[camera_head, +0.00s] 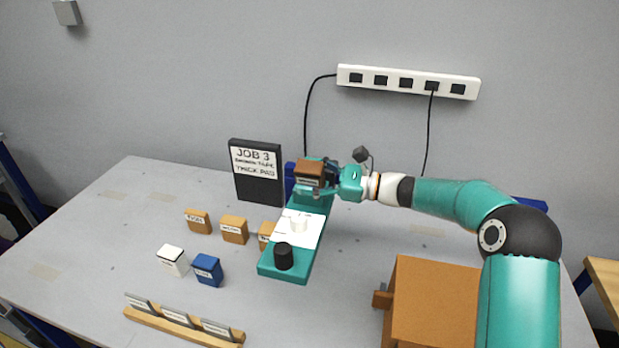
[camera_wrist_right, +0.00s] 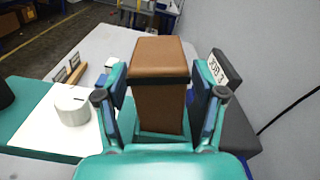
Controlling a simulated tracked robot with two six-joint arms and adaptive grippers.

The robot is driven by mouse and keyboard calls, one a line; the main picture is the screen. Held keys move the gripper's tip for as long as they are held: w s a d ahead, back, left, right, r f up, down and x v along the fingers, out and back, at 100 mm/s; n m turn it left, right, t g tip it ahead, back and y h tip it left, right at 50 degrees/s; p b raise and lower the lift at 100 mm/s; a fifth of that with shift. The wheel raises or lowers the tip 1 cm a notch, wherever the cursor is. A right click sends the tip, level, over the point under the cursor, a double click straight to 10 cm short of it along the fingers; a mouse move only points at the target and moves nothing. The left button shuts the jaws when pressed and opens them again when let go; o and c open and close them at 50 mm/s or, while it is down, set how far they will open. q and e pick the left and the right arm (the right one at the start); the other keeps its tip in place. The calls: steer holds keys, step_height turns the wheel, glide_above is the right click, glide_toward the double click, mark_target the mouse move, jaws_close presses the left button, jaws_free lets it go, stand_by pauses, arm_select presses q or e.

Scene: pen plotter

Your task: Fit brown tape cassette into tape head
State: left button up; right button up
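The brown tape cassette (camera_head: 309,169) stands upright at the far end of the teal pen plotter (camera_head: 290,270), where the tape head appears to be. In the right wrist view the brown cassette (camera_wrist_right: 160,85) has a dark band and stands on a teal part. My right gripper (camera_head: 325,178) is around the cassette, one finger on each side. In the wrist view narrow gaps show between the fingers (camera_wrist_right: 160,110) and the cassette, so the gripper looks open. The cassette's lower end is partly hidden, so I cannot tell how deep it sits. My left gripper is not in view.
A dark JOB 3 board (camera_head: 257,172) stands left of the plotter's far end. Several orange blocks (camera_head: 234,230), a white block (camera_head: 172,261) and a blue block (camera_head: 207,270) stand left of the plotter. A wooden rack (camera_head: 184,325) lies in front; an orange box (camera_head: 433,300) stands right.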

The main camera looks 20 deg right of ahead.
jaws_close()
steer(key=shift+r, duration=0.1)
step_height(320, 180, up, 17)
steer(key=f+m, duration=0.1)
steer(key=f, duration=0.2)
steer(key=f+m+p, duration=0.1)
steer(key=f, duration=0.2)
steer(key=w+f+m, duration=0.1)
steer(key=f, duration=0.1)
steer(key=shift+w+d+f+p, duration=0.1)
steer(key=shift+d+f+p, duration=0.2)
steer(key=shift+f, duration=0.1)
